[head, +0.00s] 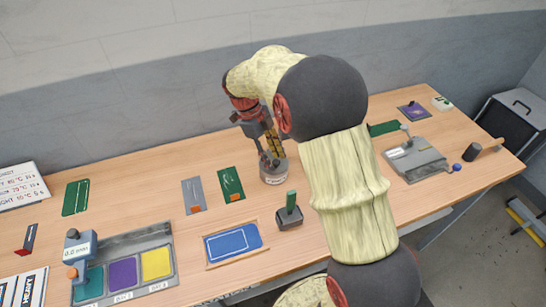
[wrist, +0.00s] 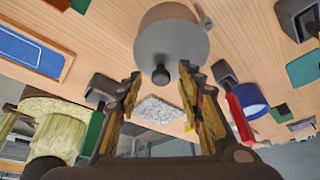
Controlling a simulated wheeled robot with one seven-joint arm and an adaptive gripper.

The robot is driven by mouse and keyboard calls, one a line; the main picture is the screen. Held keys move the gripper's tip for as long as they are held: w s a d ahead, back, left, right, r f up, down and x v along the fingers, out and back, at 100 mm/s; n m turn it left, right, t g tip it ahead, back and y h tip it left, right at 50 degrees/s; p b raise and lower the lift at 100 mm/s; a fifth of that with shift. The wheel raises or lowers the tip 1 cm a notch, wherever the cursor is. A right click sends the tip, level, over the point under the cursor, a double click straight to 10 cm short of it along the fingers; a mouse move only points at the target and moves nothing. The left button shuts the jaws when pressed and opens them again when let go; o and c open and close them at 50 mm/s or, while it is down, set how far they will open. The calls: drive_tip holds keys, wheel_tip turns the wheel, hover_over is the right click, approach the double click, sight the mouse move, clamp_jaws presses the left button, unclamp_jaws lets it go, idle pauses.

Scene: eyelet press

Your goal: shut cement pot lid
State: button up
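The cement pot (head: 275,173) is a small grey cylinder with a white label, standing toward the back middle of the bench. In the wrist view a round grey pot part (wrist: 172,42) with a small dark knob (wrist: 160,75) fills the top middle; I take it for the pot with its lid. My gripper (head: 268,148) is right above the pot in the head view and hides its top. In the wrist view my gripper (wrist: 161,82) is open, its two fingers on either side of the knob, with gaps visible. How far the lid stands open I cannot tell.
A green-handled block tool (head: 290,213) stands front right of the pot. A blue panel in a wooden frame (head: 233,243) lies in front. Grey and green cards (head: 231,184) lie left of the pot. A grey press-like device (head: 415,159) is at right. My arm covers the middle right.

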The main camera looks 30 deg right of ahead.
drive_tip(key=shift+r, duration=0.1)
drive_tip(key=v, duration=1.1)
drive_tip(key=shift+r, duration=0.4)
drive_tip(key=shift+w, duration=0.1)
drive_tip(key=s+a+f+n+t+y, duration=0.1)
drive_tip(key=s+a+f+n, duration=0.15)
drive_tip(key=n, duration=0.75)
drive_tip(key=s+a+f+n+t+y, duration=0.1)
drive_tip(key=s+n+t, duration=0.15)
drive_tip(key=n, duration=0.75)
drive_tip(key=s+a+r+n+t, duration=0.1)
drive_tip(key=s+r+n+t, duration=0.1)
drive_tip(key=s, duration=0.5)
drive_tip(key=s+a+r+n+t, duration=0.2)
drive_tip(key=s+r+n, duration=0.1)
drive_tip(key=s, duration=0.4)
drive_tip(key=s+a+r+n+t, duration=0.1)
drive_tip(key=s+r+n+t, duration=0.1)
drive_tip(key=s, duration=0.5)
drive_tip(key=shift+a+r+n+y, duration=0.35)
drive_tip(key=shift+r+n+y, duration=0.05)
drive_tip(key=shift+n, duration=0.5)
